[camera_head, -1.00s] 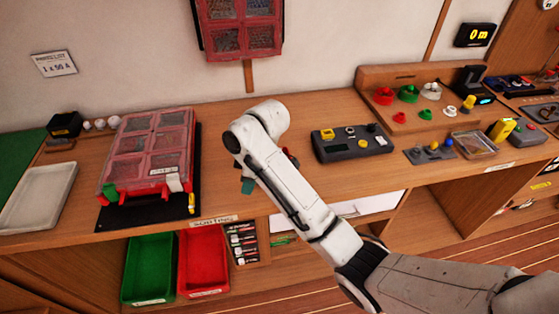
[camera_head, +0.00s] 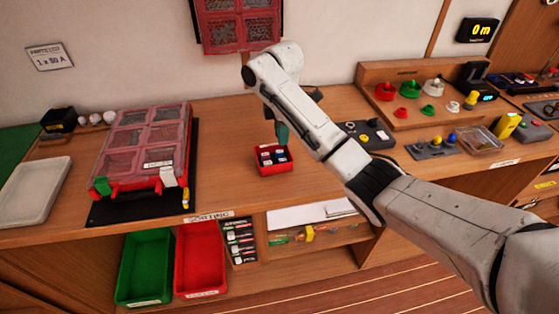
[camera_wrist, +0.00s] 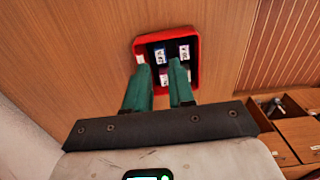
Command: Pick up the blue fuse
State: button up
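A small red bin (camera_head: 273,171) stands on the bench, left of the grey device, and holds several small fuses. The wrist view shows the bin from above (camera_wrist: 197,62), with pale-labelled fuses in it. One fuse with a blue marking (camera_wrist: 159,56) lies left of the bin's middle; another bluish one (camera_wrist: 184,52) lies to its right. I cannot tell for sure which is the blue fuse.
A clear-lidded red case (camera_head: 145,150) stands on a black mat to the left. A grey device (camera_head: 368,136) is right of the bin, partly behind my arm. Green (camera_head: 145,268) and red (camera_head: 200,262) trays sit below. The bench between case and bin is clear.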

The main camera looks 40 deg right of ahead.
aim_at(281, 151)
jog(key=shift+w+a+f+p, duration=0.1)
jog(key=shift+f+p, duration=0.3)
jog(key=shift+f, duration=2.7)
jog(key=shift+c, duration=0.4)
grip_shut()
